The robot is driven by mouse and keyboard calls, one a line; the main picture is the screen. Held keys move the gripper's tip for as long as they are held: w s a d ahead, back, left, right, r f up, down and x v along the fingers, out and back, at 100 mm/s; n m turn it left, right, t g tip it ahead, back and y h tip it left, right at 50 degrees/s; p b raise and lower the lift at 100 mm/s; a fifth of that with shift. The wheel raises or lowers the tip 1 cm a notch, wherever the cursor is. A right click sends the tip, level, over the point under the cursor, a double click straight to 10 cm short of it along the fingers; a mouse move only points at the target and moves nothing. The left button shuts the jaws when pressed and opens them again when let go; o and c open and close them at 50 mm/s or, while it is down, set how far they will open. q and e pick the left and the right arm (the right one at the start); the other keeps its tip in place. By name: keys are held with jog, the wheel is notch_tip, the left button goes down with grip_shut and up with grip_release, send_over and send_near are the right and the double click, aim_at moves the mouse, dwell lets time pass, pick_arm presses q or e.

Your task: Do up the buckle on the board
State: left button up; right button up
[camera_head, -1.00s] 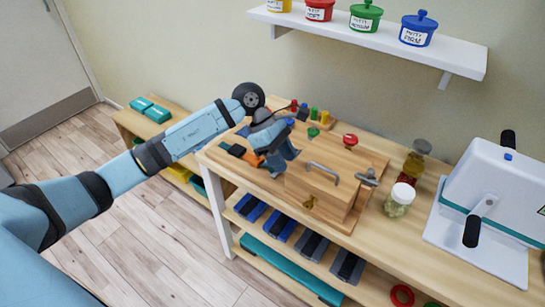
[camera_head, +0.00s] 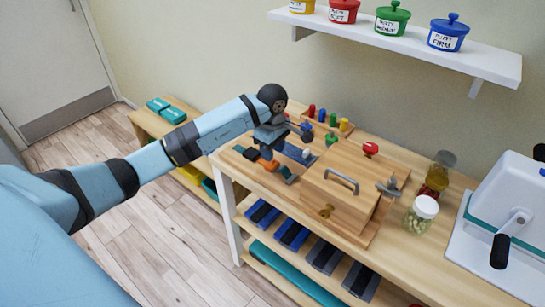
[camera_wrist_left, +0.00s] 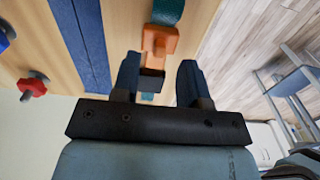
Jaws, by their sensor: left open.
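The wooden board (camera_head: 234,163) lies on the bench. Its buckle has an orange half (camera_head: 268,165) on a teal strap and a black half (camera_head: 250,154) to the left. My left gripper (camera_head: 270,150) is low over the buckle, open, with nothing gripped. In the left wrist view the orange half (camera_wrist_left: 158,42) lies just beyond and between the open fingers (camera_wrist_left: 160,72). The black half (camera_wrist_left: 152,82) shows between the fingers, close against the orange one; I cannot tell whether they are joined. My right gripper is out of view.
A wooden box with a metal handle (camera_head: 342,181) rises right of the buckle. Coloured pegs (camera_head: 323,116), a red knob (camera_head: 370,149) and a blue strip (camera_head: 298,154) are nearby. A jar (camera_head: 421,216) stands farther right. Tubs stand on the wall shelf (camera_head: 400,45).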

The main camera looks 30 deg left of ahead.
aim_at(260, 158)
pick_arm(q)
jog(key=shift+f, duration=1.45)
jog(key=shift+c, duration=0.4)
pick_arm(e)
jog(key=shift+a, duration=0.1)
pick_arm(q)
grip_shut()
jog(key=a+b, duration=0.1)
jog(key=a, duration=0.3)
jog(key=shift+w+a, duration=0.15)
jog(key=shift+w, duration=0.05)
jog(key=shift+a, duration=0.15)
jog(key=shift+r, duration=0.1)
jog(key=shift+o, duration=0.4)
grip_release()
jog(key=shift+a, duration=0.1)
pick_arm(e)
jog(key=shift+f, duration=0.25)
